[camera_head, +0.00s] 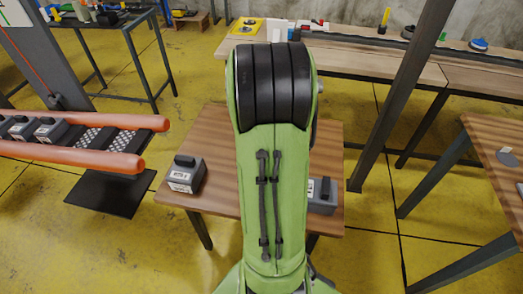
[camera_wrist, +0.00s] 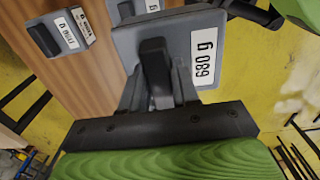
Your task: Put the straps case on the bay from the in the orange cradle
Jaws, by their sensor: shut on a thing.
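My gripper (camera_wrist: 157,92) is shut on the black handle of a grey case (camera_wrist: 124,42) in the wrist view. That case has a white label reading 680 g. Whether it touches the table is not clear. In the head view my green arm hides the gripper. The orange cradle (camera_head: 90,119) lies at the left, with grey cases (camera_head: 50,131) between its tubes and checkered bays (camera_head: 90,139) showing bare. No readable label says straps.
A wooden table (camera_head: 220,130) carries a grey case (camera_head: 186,175) at its left; another grey case (camera_head: 323,197) shows at the right, partly behind my arm. A dark post (camera_head: 405,95) stands to the right. Yellow floor (camera_head: 375,262) is open in front.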

